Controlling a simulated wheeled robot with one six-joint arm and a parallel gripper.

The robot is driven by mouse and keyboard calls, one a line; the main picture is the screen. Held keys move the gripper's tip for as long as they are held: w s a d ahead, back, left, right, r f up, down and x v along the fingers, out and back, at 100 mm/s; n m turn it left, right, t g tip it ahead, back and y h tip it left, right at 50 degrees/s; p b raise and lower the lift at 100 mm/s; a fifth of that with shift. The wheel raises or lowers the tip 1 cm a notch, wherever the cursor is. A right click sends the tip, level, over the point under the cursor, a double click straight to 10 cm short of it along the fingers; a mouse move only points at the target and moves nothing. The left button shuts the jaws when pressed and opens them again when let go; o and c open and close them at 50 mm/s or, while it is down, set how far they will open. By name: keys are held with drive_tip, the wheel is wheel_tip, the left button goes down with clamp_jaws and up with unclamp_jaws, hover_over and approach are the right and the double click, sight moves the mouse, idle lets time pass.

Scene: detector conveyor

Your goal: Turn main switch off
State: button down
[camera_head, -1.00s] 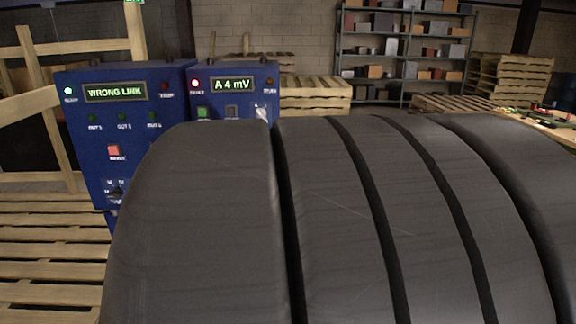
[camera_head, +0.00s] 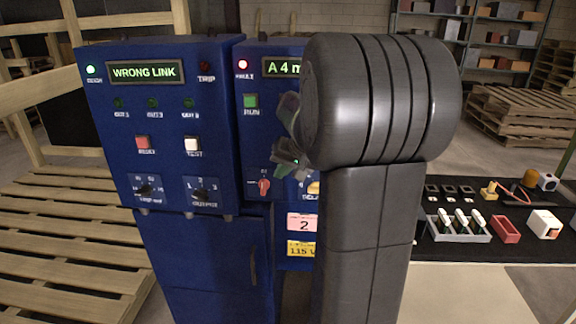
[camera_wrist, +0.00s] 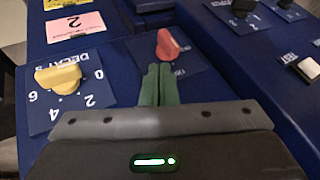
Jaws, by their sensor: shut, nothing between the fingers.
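The red rotary switch (camera_head: 264,186), which I take to be the main switch, is on the front of the right blue cabinet (camera_head: 251,135), under the green RUN button. In the wrist view the red knob (camera_wrist: 170,43) sits on a blue plate, its lettering too blurred to read surely. My gripper (camera_head: 281,165) is beside and just above the knob in the head view. In the wrist view its green fingers (camera_wrist: 158,68) are pressed together and empty, with their tips right at the knob. I cannot tell whether they touch it.
A yellow DECAY knob (camera_wrist: 59,77) is close beside my fingers. The left blue cabinet (camera_head: 160,125) reads WRONG LINK and carries buttons and black knobs. My arm hides part of the right cabinet. A workbench (camera_head: 490,255) with small parts stands right; pallets (camera_head: 70,250) lie left.

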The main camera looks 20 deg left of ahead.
sight(266, 188)
drive_tip(key=x, duration=0.5)
drive_tip(key=shift+f, duration=0.1)
drive_tip(key=shift+h+p, duration=0.3)
drive_tip(key=shift+p, duration=0.3)
